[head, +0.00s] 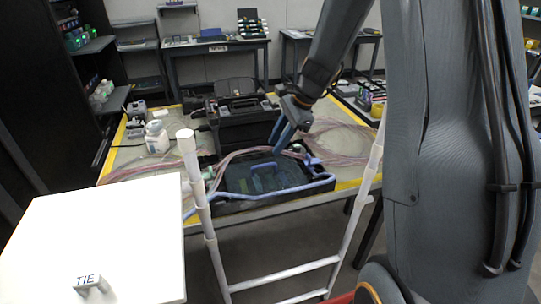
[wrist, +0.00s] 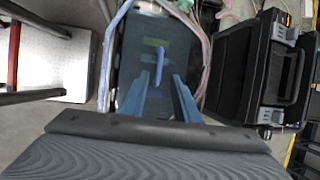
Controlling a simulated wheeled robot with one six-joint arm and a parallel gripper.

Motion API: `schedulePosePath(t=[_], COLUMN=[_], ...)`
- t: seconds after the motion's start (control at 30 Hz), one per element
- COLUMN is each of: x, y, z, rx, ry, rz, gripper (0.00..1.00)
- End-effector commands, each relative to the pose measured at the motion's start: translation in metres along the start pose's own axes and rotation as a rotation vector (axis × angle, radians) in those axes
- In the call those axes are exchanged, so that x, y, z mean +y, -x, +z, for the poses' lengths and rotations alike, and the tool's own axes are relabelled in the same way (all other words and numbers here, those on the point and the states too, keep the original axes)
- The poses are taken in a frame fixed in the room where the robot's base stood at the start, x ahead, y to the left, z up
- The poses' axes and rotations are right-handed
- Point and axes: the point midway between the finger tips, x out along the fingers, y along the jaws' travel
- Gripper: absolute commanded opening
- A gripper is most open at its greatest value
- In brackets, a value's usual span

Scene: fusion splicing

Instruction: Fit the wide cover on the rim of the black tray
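The black tray (head: 225,208) sits near the front edge of the work table, with blue tubing along its rim. A dark flat panel (head: 240,184) with small raised pieces shows within it; I cannot tell surely whether this is the wide cover. In the wrist view a dark panel (wrist: 172,35) has a yellow-green strip and an upright blue bar (wrist: 158,66). My gripper (head: 279,147) is above the tray's back side, pointing down. In the wrist view its two blue fingers (wrist: 158,78) are apart, with the bar showing between them and nothing clearly held.
Pinkish fibre bundles (head: 340,141) lie on both sides. A white bottle (head: 156,137) is at the table's left. A white ladder (head: 190,150) and a white board (head: 100,235) stand in front.

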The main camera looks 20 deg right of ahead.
Motion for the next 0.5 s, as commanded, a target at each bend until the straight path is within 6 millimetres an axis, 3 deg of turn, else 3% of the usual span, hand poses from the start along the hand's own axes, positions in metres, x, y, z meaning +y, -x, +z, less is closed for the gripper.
schedulePosePath(t=[0.13,0.3,0.37,0.5], x=[0.0,0.006,0.021,0.086], y=[0.021,0.03,0.03,0.026], z=[-0.001,0.003,0.009,0.028], rx=[0.0,0.011,0.033,0.122], ry=[-0.001,0.034,0.112,0.494], rz=[-0.002,0.009,0.031,0.131], gripper=[0.28,0.28,0.28,0.28])
